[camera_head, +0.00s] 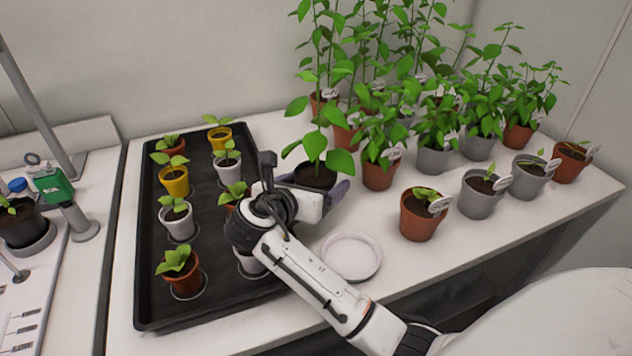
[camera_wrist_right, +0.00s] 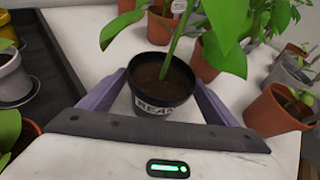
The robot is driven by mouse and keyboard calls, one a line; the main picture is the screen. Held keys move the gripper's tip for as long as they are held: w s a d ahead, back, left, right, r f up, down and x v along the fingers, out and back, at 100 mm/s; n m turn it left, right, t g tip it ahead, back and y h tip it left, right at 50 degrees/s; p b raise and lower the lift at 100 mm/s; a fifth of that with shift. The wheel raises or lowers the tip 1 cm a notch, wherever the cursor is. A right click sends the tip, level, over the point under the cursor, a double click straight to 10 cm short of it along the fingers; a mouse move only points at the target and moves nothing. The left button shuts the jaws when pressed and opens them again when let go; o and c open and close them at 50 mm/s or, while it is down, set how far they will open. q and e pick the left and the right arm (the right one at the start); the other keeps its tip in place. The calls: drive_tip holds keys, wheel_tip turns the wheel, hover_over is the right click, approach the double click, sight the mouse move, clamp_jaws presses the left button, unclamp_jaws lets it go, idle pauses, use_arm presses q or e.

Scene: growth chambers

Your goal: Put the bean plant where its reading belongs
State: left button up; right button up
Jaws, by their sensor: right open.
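The bean plant stands upright in a dark pot marked BEAN (camera_wrist_right: 160,102), with a thick green stem and broad leaves; it also shows in the head view (camera_head: 316,178). My right gripper (camera_wrist_right: 163,88) is open, with its purple fingers on either side of this pot. Whether the fingers touch the pot is unclear. In the head view my right wrist hides part of the pot. An empty round white saucer (camera_head: 351,257) lies on the white table, nearer the front than the pot. My left gripper is not in view.
A black tray (camera_head: 142,270) with several small seedling pots stands left of my right arm. Several tagged plants in terracotta and grey pots (camera_head: 420,215) stand right and behind. On the left bench are a green container (camera_head: 52,186) and a dark pot (camera_head: 22,226).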

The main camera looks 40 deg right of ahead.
drive_tip(key=shift+a+r, duration=0.15)
drive_tip(key=v, duration=1.1)
drive_tip(key=shift+s+a+r+p, duration=0.15)
drive_tip(key=shift+s+a+p, duration=0.05)
drive_tip(key=shift+a+p, duration=0.15)
drive_tip(key=shift+d, duration=0.1)
